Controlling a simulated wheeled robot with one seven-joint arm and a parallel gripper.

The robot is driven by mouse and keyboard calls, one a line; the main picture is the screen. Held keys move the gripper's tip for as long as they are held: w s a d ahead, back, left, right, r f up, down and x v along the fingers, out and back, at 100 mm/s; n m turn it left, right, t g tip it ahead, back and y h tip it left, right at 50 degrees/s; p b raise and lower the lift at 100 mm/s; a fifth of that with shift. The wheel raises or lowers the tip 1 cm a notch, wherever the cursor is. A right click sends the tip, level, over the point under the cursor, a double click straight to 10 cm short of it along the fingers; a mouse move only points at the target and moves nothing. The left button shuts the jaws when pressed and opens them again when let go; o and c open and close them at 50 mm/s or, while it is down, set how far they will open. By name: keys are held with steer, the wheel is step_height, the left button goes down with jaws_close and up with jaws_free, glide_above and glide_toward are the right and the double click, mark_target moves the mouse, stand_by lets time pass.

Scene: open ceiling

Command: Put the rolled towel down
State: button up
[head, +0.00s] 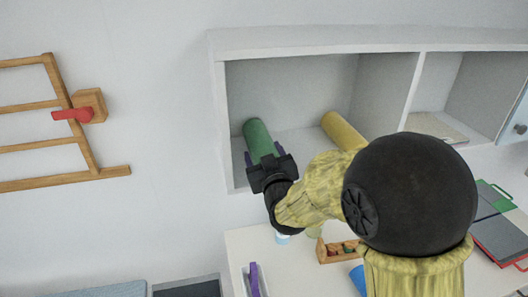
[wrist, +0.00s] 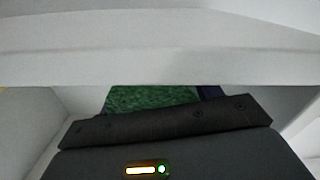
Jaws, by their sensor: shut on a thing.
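A green rolled towel (head: 258,138) is in the left compartment of the white wall shelf (head: 222,110) in the head view. My gripper (head: 265,157) is shut on its near end. The towel also shows as a strip of green (wrist: 152,98) beyond my gripper in the wrist view, below a pale shelf edge. Its underside is hidden, so I cannot tell whether it touches the shelf floor. A yellow rolled towel (head: 343,131) lies to its right in the same compartment, partly behind my arm.
Upright panels and the shelf's top board enclose the compartment. A wooden rack (head: 60,105) hangs on the wall at left. Below, a white table (head: 243,240) holds a wooden box (head: 330,255), a purple item (head: 254,280) and folders (head: 497,235). Shelf floor between the towels looks clear.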

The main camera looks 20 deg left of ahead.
steer(key=shift+d, duration=0.1)
steer(key=shift+f+b, duration=0.15)
steer(key=shift+b, duration=0.2)
steer(key=o, duration=1.1)
steer(key=b+v, duration=0.4)
steer(key=v, duration=0.8)
steer(key=shift+s, duration=0.1)
